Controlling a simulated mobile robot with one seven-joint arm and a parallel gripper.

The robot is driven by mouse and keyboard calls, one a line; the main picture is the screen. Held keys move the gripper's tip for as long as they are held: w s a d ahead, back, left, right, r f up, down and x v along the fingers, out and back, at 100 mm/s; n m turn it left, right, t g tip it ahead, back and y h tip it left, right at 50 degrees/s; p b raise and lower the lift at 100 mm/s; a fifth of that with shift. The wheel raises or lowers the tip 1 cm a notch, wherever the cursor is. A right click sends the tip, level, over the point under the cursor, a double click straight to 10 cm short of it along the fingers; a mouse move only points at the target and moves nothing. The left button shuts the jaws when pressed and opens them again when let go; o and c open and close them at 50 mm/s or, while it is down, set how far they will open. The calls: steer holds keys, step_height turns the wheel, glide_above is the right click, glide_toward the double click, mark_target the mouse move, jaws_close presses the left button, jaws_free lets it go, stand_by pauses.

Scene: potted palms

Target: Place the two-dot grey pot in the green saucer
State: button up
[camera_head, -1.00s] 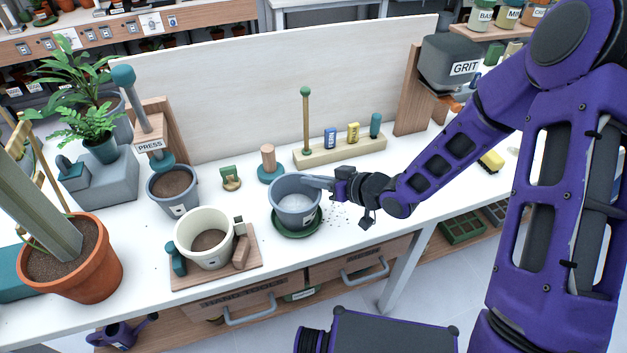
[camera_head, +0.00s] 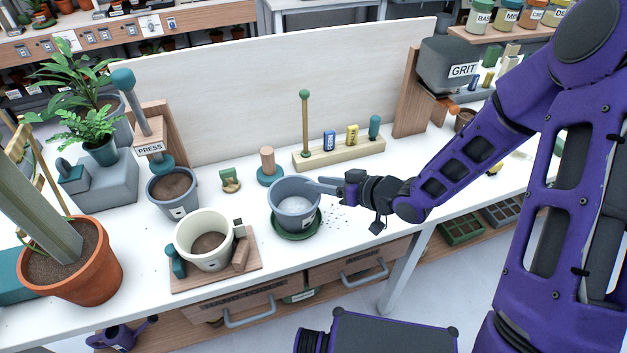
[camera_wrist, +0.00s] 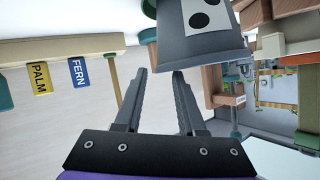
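The grey pot (camera_head: 294,205) stands upright in the green saucer (camera_head: 297,236) on the white bench, with pale material inside. Its white label with two black dots shows in the wrist view, where the pot (camera_wrist: 205,45) appears upside down at the top. My gripper (camera_head: 310,184) is at the right side of the pot's rim, its fingers pointing left. In the wrist view the two fingers (camera_wrist: 161,72) are parted with nothing between them, and the tips are close to the rim. Whether a finger touches the rim cannot be told.
A cream pot (camera_head: 203,240) on a wooden board and another grey pot (camera_head: 173,193) under the press stand left. A wooden rack (camera_head: 340,151) with labelled markers and a tall green-topped stick is behind. Dark crumbs lie right of the saucer.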

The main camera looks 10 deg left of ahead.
steer(key=p+v, duration=0.1)
steer(key=v, duration=0.8)
steer(key=shift+w, duration=0.1)
